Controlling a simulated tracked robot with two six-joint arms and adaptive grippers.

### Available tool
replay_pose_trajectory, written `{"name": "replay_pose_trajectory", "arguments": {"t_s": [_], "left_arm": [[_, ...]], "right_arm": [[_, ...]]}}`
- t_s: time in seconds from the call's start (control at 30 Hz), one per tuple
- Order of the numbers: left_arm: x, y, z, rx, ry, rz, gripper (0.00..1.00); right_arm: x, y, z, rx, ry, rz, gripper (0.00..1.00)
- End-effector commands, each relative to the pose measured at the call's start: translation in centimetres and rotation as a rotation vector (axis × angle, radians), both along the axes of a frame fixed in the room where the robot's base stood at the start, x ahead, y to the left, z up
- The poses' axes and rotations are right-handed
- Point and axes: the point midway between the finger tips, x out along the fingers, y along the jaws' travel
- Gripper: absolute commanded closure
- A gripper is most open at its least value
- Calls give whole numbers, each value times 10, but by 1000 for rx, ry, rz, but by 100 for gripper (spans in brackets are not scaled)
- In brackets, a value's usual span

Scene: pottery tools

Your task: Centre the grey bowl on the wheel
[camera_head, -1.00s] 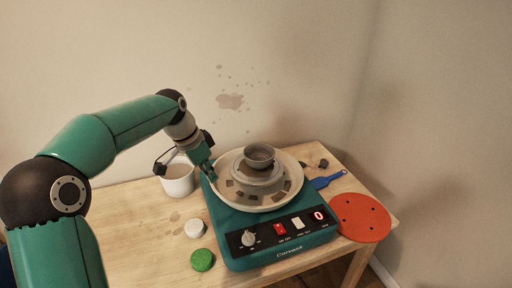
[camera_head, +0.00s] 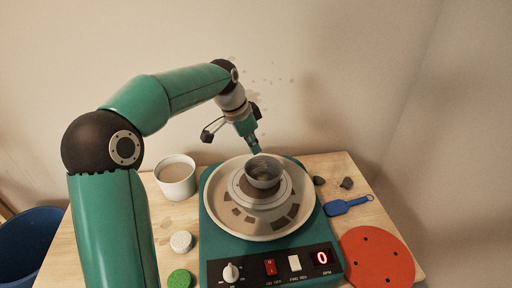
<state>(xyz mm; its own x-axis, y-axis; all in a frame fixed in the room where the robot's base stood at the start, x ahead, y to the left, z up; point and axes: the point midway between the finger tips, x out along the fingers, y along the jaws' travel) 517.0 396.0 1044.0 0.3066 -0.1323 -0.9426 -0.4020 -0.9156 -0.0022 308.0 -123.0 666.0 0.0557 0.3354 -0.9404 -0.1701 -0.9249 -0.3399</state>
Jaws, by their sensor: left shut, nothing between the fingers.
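The grey bowl (camera_head: 263,175) stands upright on the wheel head (camera_head: 243,190), the round raised disc in the middle of the cream splash pan (camera_head: 223,190) of the teal pottery wheel (camera_head: 212,237). My left gripper (camera_head: 256,149) is shut and empty, pointing down just behind the bowl's far rim. I cannot tell whether its tips touch the bowl. My right gripper is out of view.
A white sponge (camera_head: 181,242) and a green one (camera_head: 180,279) lie at the front left. A blue tool (camera_head: 346,207), dark lumps (camera_head: 346,183) and an orange disc (camera_head: 377,257) lie right. A blue bin (camera_head: 28,245) stands far left.

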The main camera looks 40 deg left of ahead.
Motion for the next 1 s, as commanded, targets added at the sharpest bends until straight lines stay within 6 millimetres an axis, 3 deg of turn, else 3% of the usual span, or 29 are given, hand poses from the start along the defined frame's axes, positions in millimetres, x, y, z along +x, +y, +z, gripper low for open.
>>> {"name": "replay_pose_trajectory", "arguments": {"t_s": [0.43,0.7,1.0], "left_arm": [[26,-11,-83,-2,6,1,100],[-7,5,-80,0,2,5,100],[-12,7,-81,0,2,4,100]], "right_arm": [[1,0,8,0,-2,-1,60],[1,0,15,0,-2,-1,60],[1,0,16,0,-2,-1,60]]}}
